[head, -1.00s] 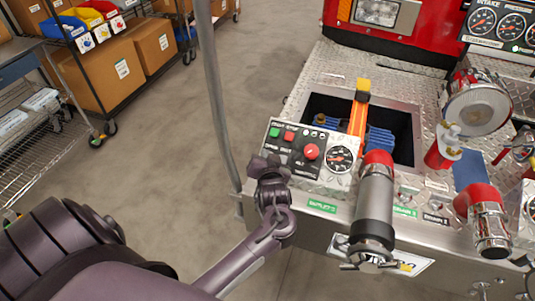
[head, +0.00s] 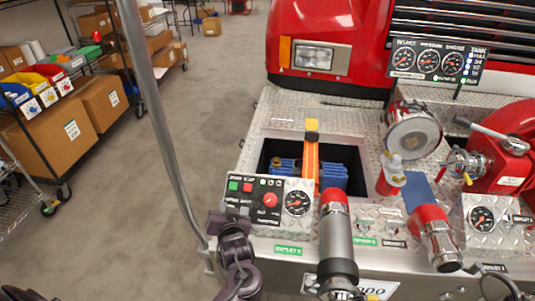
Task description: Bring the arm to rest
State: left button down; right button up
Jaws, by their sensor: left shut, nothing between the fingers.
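My left gripper (head: 231,222), dark purple, is at the bottom of the head view. It is at the lower left corner of the pump's control panel (head: 253,217) and hides that corner. It is shut with nothing in it. I cannot tell whether it touches the panel. The panel has green and red buttons, a large red knob (head: 270,200) and a round gauge (head: 298,202). My left forearm runs down out of the picture.
A grey pole (head: 160,110) stands just left of the bumper. A red-capped cylinder (head: 336,235) stands right of the panel. Behind the panel is an open well (head: 340,158) with a blue unit and an orange strap. Floor to the left is clear up to the shelves (head: 65,130).

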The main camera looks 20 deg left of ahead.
pick_arm(q)
jog(key=s+d+m+g+h, duration=0.2)
jog(key=s+d+g+h, duration=0.1)
jog(key=s+d+h, duration=0.4)
jog(key=s+d+r+m+g+h, duration=0.25)
jog(key=s+d+g, duration=0.3)
jog(key=s, duration=0.65)
notch_tip(320, 180, down, 28)
jog(key=s, duration=0.2)
jog(key=s+a+f+g, duration=0.1)
jog(key=s+f, duration=0.9)
jog(key=s+a+f+g, duration=0.1)
jog(key=s+a+f, duration=0.1)
jog(key=s+f, duration=0.8)
jog(key=shift+s+a, duration=0.15)
jog(key=shift+a, duration=0.1)
